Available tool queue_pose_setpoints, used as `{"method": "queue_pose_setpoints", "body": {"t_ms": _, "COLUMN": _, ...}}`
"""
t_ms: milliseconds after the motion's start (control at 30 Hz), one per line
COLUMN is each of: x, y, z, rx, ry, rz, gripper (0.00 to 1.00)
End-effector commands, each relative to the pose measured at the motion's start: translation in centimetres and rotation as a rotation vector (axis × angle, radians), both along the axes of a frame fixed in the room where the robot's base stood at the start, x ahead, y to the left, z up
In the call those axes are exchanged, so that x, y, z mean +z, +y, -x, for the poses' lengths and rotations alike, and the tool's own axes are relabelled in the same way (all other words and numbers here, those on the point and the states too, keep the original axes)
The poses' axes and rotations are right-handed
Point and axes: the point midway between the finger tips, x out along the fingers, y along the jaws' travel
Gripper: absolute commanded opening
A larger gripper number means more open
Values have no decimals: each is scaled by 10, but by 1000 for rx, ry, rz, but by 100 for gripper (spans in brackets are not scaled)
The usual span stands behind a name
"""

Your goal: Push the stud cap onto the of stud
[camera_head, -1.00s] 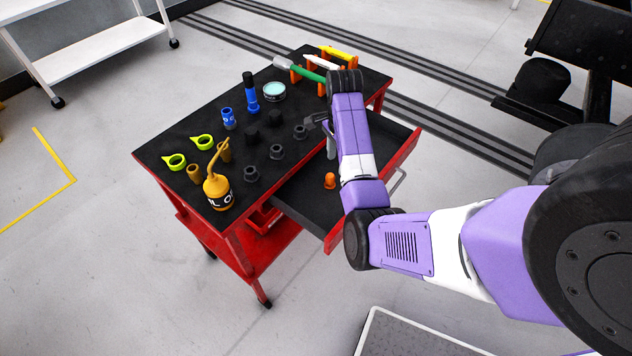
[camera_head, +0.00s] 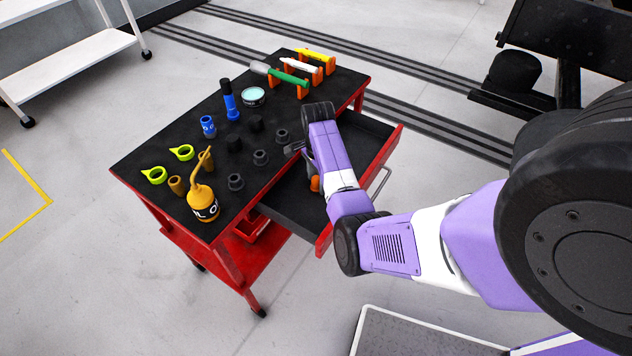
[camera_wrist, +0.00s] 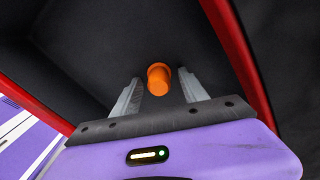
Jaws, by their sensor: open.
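An orange cap (camera_wrist: 158,80), likely the stud cap, is in the dark drawer. In the wrist view it shows between the two grey fingers of my gripper (camera_wrist: 160,90), which is open with a gap on each side of the cap. I cannot tell how deep the fingers reach around it. In the head view only a sliver of the orange cap (camera_head: 315,184) shows beside my arm, and my fingers are mostly hidden behind the wrist. I cannot make out a stud with certainty in either view.
The open drawer (camera_head: 287,208) has red walls close to my gripper. The black tabletop (camera_head: 165,140) holds several dark nuts, a yellow oil can (camera_head: 203,204), green rings, a blue torch (camera_head: 230,103) and orange-racked tools. A dark wheeled machine (camera_head: 560,50) stands at the right.

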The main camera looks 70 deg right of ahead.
Motion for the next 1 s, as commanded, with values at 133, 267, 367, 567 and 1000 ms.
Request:
{"method": "queue_pose_setpoints", "body": {"t_ms": 133, "x": 0, "y": 0, "z": 0, "rx": 0, "ry": 0, "rz": 0, "gripper": 46}}
{"method": "queue_pose_setpoints", "body": {"t_ms": 267, "x": 0, "y": 0, "z": 0, "rx": 0, "ry": 0, "rz": 0, "gripper": 20}}
{"method": "queue_pose_setpoints", "body": {"t_ms": 367, "x": 0, "y": 0, "z": 0, "rx": 0, "ry": 0, "rz": 0, "gripper": 0}}
{"method": "queue_pose_setpoints", "body": {"t_ms": 567, "x": 0, "y": 0, "z": 0, "rx": 0, "ry": 1, "rz": -1, "gripper": 0}}
{"method": "queue_pose_setpoints", "body": {"t_ms": 1000, "x": 25, "y": -1, "z": 0, "rx": -1, "ry": -1, "rz": 2, "gripper": 0}}
